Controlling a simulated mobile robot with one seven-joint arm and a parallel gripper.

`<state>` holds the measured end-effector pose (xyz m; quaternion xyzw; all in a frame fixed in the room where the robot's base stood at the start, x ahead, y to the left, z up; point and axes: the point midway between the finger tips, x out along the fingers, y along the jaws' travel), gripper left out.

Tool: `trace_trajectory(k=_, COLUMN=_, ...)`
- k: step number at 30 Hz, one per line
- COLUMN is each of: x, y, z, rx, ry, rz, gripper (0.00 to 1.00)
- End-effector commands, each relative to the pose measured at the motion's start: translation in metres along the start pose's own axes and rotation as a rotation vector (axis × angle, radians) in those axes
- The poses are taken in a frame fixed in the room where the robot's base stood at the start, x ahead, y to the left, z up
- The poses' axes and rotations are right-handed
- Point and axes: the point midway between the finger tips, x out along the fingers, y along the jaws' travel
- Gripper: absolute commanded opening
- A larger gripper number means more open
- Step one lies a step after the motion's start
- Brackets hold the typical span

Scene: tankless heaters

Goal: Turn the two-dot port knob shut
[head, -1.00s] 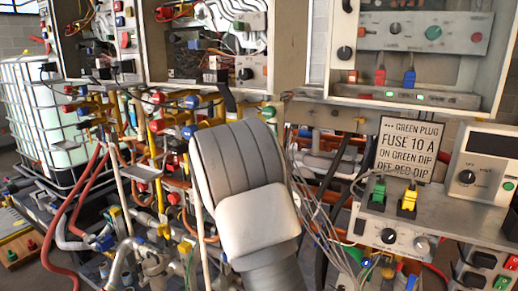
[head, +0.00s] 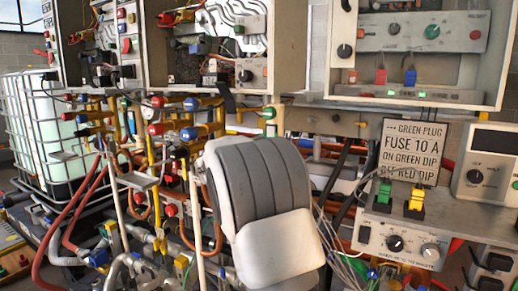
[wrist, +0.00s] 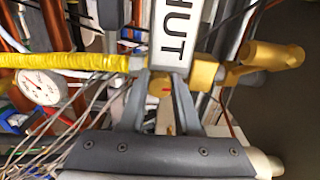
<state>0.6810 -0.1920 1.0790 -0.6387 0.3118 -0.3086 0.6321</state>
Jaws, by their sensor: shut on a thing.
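In the wrist view my gripper (wrist: 165,82) has its two grey fingers on either side of a small yellow-brass part (wrist: 166,118) with a red mark, and is shut on it. This part looks like a valve knob; I cannot make out any dots on it. A white label (wrist: 173,35) reading "HUT", its first letter cut off by the frame, lies just beyond the fingertips. A yellow pipe fitting (wrist: 205,72) sits beside the right finger. In the head view my arm hides the gripper and the knob.
A yellow hose (wrist: 70,62) and a round white gauge (wrist: 41,87) are left of the fingers, with loose grey wires below. In the head view, crowded pipes and red and blue valves (head: 157,129) stand left of my arm. A sign (head: 410,150) and control panels stand right.

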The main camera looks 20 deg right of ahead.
Motion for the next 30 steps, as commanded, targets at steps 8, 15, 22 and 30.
trace_trajectory(k=8, x=0.0001, y=-0.0002, z=-0.0004, rx=0.009, ry=0.001, rz=0.0, gripper=0.0)
trace_trajectory(k=15, x=0.0001, y=-0.0001, z=-0.0003, rx=0.007, ry=0.001, rz=0.0, gripper=0.44)
trace_trajectory(k=22, x=0.0001, y=0.0, z=-0.0001, rx=0.007, ry=0.0, rz=0.0, gripper=0.62)
trace_trajectory(k=30, x=-0.0074, y=-0.0002, z=0.001, rx=0.006, ry=-0.002, rz=0.002, gripper=0.62)
